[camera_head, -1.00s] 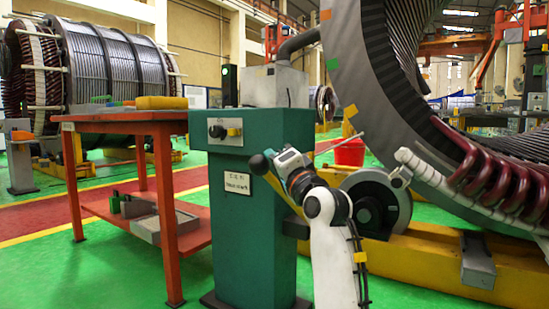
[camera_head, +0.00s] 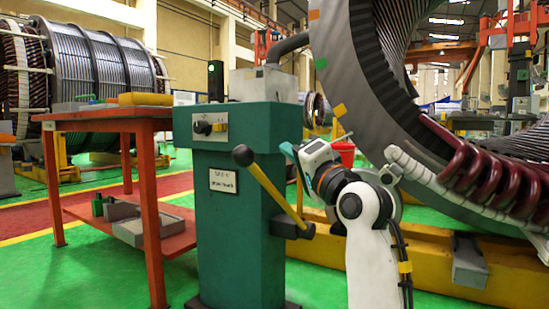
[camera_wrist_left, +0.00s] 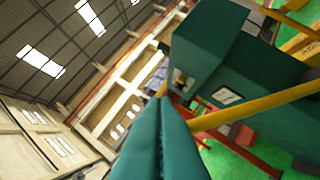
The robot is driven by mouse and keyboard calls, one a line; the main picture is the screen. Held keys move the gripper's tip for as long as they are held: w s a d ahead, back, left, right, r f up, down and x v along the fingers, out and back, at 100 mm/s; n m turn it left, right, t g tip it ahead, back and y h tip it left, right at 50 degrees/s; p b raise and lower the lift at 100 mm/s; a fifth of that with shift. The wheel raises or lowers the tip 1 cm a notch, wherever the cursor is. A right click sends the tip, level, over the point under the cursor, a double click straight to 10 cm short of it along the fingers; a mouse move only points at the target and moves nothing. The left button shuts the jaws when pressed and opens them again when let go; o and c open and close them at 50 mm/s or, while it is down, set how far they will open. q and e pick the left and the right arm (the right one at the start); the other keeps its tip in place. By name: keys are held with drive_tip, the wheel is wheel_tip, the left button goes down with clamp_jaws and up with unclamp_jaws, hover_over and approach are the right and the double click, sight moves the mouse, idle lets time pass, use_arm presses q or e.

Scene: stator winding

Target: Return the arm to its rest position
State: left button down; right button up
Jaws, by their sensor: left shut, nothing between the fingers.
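My left arm rises at the lower middle of the head view, white with a dark wrist. My left gripper (camera_head: 288,150) is at its upper end, tilted up and to the left, beside the green machine cabinet. Its teal fingers also show in the left wrist view (camera_wrist_left: 162,104), pressed together with nothing between them. A yellow lever (camera_head: 275,195) with a black knob slants up and left from the cabinet's side. It stands apart from the fingers in the head view. In the left wrist view the yellow lever (camera_wrist_left: 260,108) crosses to the right of the fingers. My right gripper is out of view.
The green cabinet (camera_head: 238,230) stands left of my arm. The large stator ring (camera_head: 365,100) curves up behind and right, on a yellow base (camera_head: 510,275). An orange table (camera_head: 100,115) is at left. A red bucket (camera_head: 344,152) stands behind the wrist.

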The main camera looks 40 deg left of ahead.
use_arm(q)
drive_tip(key=shift+v, duration=0.85)
drive_tip(key=shift+w, duration=0.2)
